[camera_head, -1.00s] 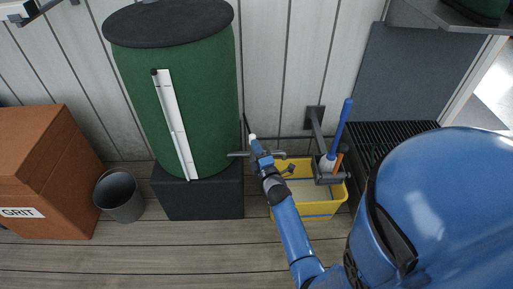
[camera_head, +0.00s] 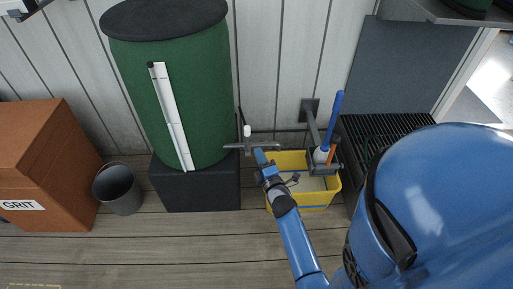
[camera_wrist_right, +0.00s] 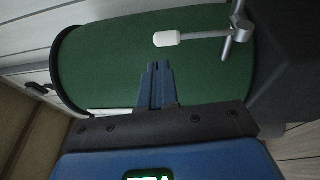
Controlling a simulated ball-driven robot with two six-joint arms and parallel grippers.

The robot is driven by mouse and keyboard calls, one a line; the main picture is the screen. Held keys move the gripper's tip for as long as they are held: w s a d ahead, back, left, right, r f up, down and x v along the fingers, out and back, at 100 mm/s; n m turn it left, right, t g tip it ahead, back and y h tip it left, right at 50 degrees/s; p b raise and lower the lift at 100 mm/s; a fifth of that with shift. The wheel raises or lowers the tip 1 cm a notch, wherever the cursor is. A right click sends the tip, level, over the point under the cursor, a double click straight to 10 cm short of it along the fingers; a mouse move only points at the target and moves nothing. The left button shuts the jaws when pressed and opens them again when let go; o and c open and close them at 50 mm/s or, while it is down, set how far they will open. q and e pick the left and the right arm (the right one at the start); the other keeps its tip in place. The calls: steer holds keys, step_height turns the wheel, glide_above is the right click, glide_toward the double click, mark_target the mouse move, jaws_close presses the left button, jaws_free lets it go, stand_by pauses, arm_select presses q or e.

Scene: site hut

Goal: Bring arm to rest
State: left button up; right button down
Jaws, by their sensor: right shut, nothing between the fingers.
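My right arm reaches up from the lower right in the head view. Its right gripper (camera_head: 261,158) is shut and empty, just below a grey tap (camera_head: 250,145) at the right side of the green barrel (camera_head: 180,95). In the right wrist view the shut fingers (camera_wrist_right: 157,82) point at the barrel's green side. The tap, with its white-tipped lever (camera_wrist_right: 167,39), shows beyond them and to the right. A gap seems to lie between the fingers and the tap. My left gripper does not show.
The barrel stands on a dark block (camera_head: 196,188). A yellow tub (camera_head: 313,207) stands to the right, under a bracket holding a blue-handled brush (camera_head: 334,118). A grey bucket (camera_head: 117,188) and a brown grit box (camera_head: 40,160) are at left. The floor in front is clear.

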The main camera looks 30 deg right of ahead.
steer(key=shift+r+p+v, duration=0.15)
steer(key=shift+r+v, duration=0.05)
steer(key=shift+v, duration=1.1)
steer(key=shift+r+p+v, duration=0.15)
steer(key=shift+r+v, duration=0.05)
steer(key=shift+v, duration=1.15)
steer(key=shift+s, duration=0.1)
